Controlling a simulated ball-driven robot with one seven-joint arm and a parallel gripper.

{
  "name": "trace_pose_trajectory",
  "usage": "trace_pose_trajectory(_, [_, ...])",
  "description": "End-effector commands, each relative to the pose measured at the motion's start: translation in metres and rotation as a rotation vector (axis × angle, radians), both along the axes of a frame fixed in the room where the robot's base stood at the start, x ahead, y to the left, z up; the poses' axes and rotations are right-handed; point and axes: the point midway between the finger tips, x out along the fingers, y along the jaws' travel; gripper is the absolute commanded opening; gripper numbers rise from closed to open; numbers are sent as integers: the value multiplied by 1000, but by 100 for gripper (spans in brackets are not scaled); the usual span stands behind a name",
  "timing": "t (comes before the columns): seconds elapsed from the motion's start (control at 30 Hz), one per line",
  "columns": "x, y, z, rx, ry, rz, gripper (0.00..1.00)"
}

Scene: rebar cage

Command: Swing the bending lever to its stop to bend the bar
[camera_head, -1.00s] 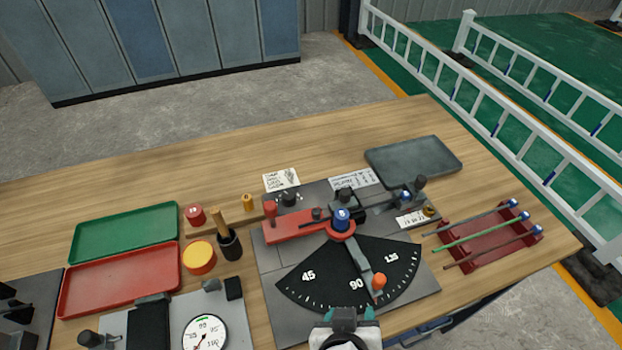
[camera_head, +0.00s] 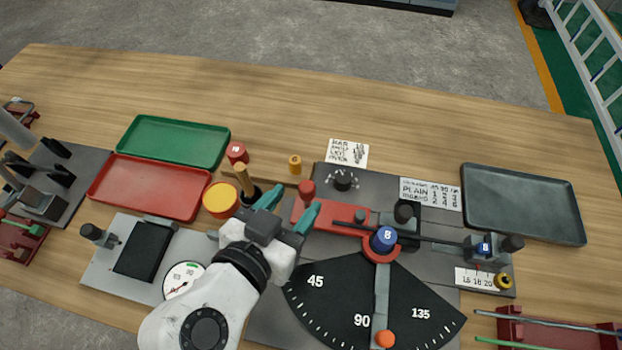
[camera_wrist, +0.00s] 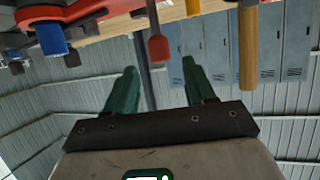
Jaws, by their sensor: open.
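The bending lever (camera_head: 382,290) is a grey arm with an orange knob (camera_head: 385,339). It points toward the front of the dial plate (camera_head: 330,300), just right of the 90 mark. It turns at the blue former marked 8 (camera_head: 383,238), which also shows in the wrist view (camera_wrist: 52,38). A thin dark bar (camera_head: 430,237) runs from the red clamp (camera_head: 330,214) past the former to the right-hand stop block. The clamp's red knob (camera_head: 307,188) also shows in the wrist view (camera_wrist: 158,46). My gripper (camera_head: 290,203) is open and empty, close to this knob and left of the lever.
Green (camera_head: 175,140) and red (camera_head: 150,185) trays lie further left, with a dial gauge (camera_head: 184,281) in front. A grey tray (camera_head: 525,203) and a bar rack (camera_head: 550,335) are at right. The rear table is clear.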

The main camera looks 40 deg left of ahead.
Motion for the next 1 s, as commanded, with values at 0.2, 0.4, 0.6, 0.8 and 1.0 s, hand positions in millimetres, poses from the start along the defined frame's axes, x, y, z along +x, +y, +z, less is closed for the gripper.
trace_pose_trajectory(0.2, [33, 9, -13, -2, 0, -1, 54])
trace_pose_trajectory(0.4, [49, 14, -21, -1, 1, 0, 54])
trace_pose_trajectory(0.6, [52, 15, -23, 0, 1, 1, 54])
trace_pose_trajectory(0.8, [52, 15, -23, -1, 1, 1, 49])
trace_pose_trajectory(1.0, [52, 15, -23, -1, 1, 0, 30])
